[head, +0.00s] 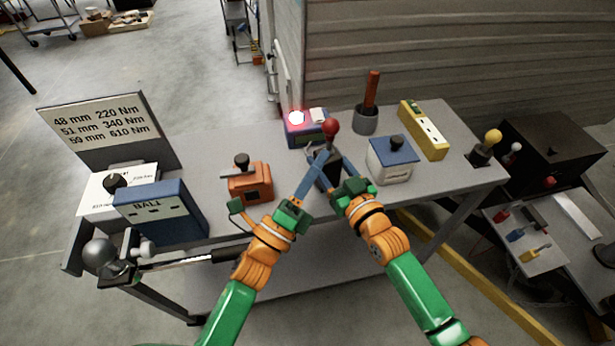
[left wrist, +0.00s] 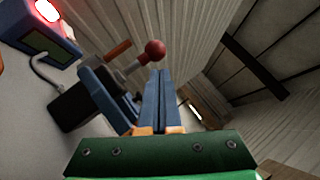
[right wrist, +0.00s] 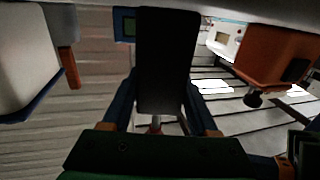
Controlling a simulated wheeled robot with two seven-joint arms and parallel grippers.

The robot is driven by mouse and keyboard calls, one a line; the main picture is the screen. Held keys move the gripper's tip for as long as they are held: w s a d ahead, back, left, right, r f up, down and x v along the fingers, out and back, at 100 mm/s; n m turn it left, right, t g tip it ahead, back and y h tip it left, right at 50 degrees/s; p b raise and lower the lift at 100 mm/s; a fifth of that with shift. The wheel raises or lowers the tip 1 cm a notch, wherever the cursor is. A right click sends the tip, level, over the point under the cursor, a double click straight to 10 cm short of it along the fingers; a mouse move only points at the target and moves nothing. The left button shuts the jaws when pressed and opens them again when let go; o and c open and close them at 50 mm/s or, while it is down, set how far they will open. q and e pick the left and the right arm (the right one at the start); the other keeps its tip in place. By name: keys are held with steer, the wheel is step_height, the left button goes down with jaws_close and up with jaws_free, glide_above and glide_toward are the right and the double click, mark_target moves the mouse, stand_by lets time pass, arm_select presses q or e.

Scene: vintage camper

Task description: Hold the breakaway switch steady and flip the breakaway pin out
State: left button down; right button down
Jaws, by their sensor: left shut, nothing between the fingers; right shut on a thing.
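The breakaway switch is a black box (head: 323,178) on the front middle of the bench. It also shows in the left wrist view (left wrist: 72,108) and fills the middle of the right wrist view (right wrist: 165,60). My right gripper (head: 338,160) is shut on its body, one blue finger on each side. The breakaway pin's red ball (head: 331,127) is above the switch; it also shows in the left wrist view (left wrist: 155,50) on a metal stem. My left gripper (head: 321,158) is shut and empty close beside the stem. Whether it touches the pin cannot be told.
A blue box with a lit red lamp (head: 297,118) stands behind, a grey cable leading from it towards the switch. An orange box (head: 250,182) stands left, a white box with blue top (head: 392,160) right. A red-handled tool in a grey cup (head: 367,118) is behind.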

arm_select(q)
steer(key=v, duration=0.7)
